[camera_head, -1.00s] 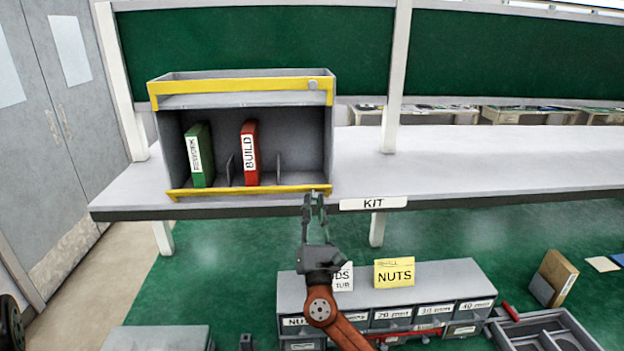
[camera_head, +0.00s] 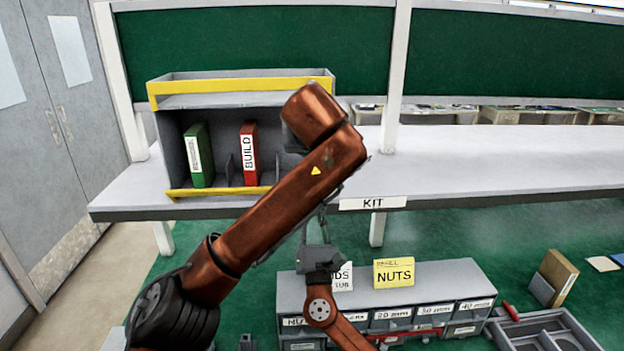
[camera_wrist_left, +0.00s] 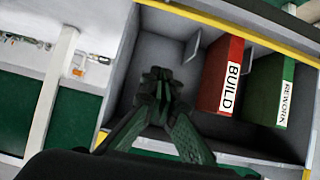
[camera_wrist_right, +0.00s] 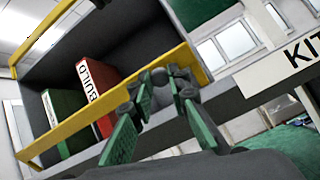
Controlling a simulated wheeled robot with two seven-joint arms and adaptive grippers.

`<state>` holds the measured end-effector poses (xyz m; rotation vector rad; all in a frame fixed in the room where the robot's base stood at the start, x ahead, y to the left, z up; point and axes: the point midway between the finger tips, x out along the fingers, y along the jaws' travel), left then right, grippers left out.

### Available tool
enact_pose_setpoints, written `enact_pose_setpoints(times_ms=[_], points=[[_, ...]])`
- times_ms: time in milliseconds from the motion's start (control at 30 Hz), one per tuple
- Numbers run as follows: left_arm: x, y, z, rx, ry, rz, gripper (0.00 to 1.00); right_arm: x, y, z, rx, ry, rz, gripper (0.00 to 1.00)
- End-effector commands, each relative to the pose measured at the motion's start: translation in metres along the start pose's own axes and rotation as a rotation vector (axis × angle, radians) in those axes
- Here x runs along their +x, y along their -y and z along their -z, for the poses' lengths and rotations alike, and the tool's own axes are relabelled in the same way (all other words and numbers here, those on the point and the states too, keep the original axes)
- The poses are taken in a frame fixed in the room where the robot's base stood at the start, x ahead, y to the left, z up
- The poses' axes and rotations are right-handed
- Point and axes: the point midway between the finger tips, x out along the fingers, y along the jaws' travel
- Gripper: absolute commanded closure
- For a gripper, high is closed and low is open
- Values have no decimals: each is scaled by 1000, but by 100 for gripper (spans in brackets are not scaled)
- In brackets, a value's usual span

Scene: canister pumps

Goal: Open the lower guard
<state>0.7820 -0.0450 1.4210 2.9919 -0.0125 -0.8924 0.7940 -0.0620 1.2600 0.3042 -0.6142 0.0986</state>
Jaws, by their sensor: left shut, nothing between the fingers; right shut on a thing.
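The lower guard (camera_head: 220,191) is a yellow bar along the bottom front edge of the grey cabinet (camera_head: 172,150). It also shows in the right wrist view (camera_wrist_right: 75,127). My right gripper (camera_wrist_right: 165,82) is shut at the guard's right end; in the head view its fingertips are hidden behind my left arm. My left gripper (camera_wrist_left: 158,80) is shut and empty in front of the cabinet opening, beside the red BUILD binder (camera_head: 249,155); in the head view it is hidden by its own arm. A green binder (camera_head: 198,156) stands left of the red one.
A yellow upper bar (camera_head: 230,86) runs along the cabinet's top front. The shelf (camera_head: 480,165) right of the cabinet is clear, with a KIT label (camera_head: 372,203) on its edge.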

Motion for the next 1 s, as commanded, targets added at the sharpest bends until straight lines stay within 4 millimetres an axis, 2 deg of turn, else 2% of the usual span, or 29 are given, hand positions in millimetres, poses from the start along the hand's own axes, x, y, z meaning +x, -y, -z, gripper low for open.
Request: enact_pose_setpoints(times_ms=[100, 233, 500, 800, 1000], points=[[3, -15, -16, 16, 29, 12, 100, 2, 1, -3, 0, 4, 3, 100], [13, -16, -20, 17, 37, 17, 100, 2, 2, -3, 0, 4, 4, 100], [60, -15, -21, 16, 35, 18, 100, 2, 2, -3, 0, 5, 3, 100], [99, -14, -21, 17, 34, 17, 100, 2, 1, -3, 0, 5, 3, 100], [100, -15, -30, 18, 33, 13, 100, 2, 1, -3, 0, 5, 4, 100]])
